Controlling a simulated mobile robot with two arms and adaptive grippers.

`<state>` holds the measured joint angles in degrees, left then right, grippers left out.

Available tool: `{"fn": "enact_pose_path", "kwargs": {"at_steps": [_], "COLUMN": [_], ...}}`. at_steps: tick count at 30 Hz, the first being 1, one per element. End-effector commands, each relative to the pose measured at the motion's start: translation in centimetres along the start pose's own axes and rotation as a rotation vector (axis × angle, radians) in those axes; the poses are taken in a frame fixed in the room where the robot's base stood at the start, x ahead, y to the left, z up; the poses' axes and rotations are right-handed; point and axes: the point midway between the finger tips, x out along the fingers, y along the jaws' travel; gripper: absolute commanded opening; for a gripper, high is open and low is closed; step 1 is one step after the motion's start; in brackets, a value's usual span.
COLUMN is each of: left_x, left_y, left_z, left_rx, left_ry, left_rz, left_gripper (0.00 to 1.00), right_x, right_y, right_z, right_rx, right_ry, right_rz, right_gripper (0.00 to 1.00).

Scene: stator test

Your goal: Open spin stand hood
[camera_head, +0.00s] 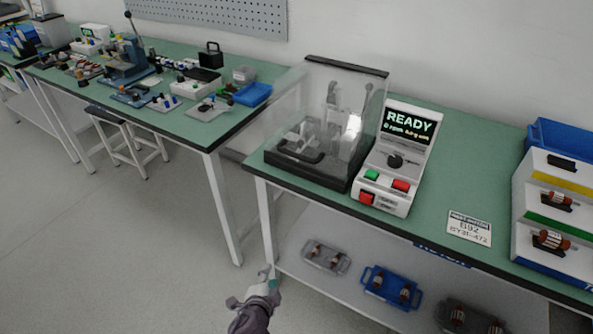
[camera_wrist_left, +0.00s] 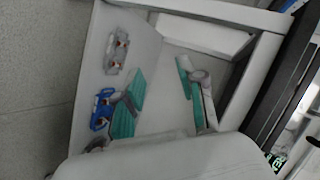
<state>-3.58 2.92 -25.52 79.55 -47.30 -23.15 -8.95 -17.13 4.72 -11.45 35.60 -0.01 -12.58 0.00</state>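The spin stand hood (camera_head: 352,95), a clear box with a dark top edge, is down over the spin stand (camera_head: 304,145) on the green bench. A light grey fixture shows through its walls. My left gripper (camera_head: 266,274) is low at the bottom of the head view, in front of the bench and below its top, well apart from the hood. In the left wrist view its two teal-padded fingers (camera_wrist_left: 160,98) are spread with nothing between them. My right gripper is in neither view.
A control box (camera_head: 398,155) with a READY screen and coloured buttons stands right of the hood. A label card (camera_head: 469,227) and a rack of motor parts (camera_head: 548,205) are farther right. Trays (camera_head: 391,287) lie on the lower shelf.

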Motion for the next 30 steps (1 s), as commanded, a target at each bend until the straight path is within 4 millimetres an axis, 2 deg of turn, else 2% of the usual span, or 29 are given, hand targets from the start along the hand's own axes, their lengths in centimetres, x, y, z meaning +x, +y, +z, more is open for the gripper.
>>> {"fn": "enact_pose_path", "kwargs": {"at_steps": [1, 3, 6, 9, 12, 16, 20, 30], "left_x": [0.5, -0.8, -3.6, -6.2, -7.6, -7.2, -5.6, 0.1], "left_y": [-3.9, -9.2, -15.1, -18.7, -20.5, -21.6, -22.9, -26.8], "left_z": [-3.4, -7.3, -11.5, -13.9, -15.0, -15.6, -16.2, -17.9], "left_rx": [0.08, 0.179, 0.274, 0.327, 0.35, 0.357, 0.356, 0.355], "left_ry": [0.06, 0.11, 0.15, 0.165, 0.169, 0.169, 0.168, 0.169], "left_rz": [-0.124, -0.279, -0.468, -0.595, -0.657, -0.671, -0.67, -0.668], "left_gripper": [0.39, 0.39, 0.39, 0.39, 0.39, 0.39, 0.39, 0.39], "right_x": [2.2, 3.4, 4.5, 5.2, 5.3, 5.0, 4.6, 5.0], "right_y": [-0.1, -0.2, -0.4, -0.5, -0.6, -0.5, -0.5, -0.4], "right_z": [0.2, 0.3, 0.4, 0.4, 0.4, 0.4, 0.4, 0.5], "right_rx": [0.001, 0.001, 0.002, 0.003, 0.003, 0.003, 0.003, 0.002], "right_ry": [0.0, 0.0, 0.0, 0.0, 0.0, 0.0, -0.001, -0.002], "right_rz": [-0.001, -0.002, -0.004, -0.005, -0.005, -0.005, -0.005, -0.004], "right_gripper": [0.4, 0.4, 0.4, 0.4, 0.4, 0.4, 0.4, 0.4]}}
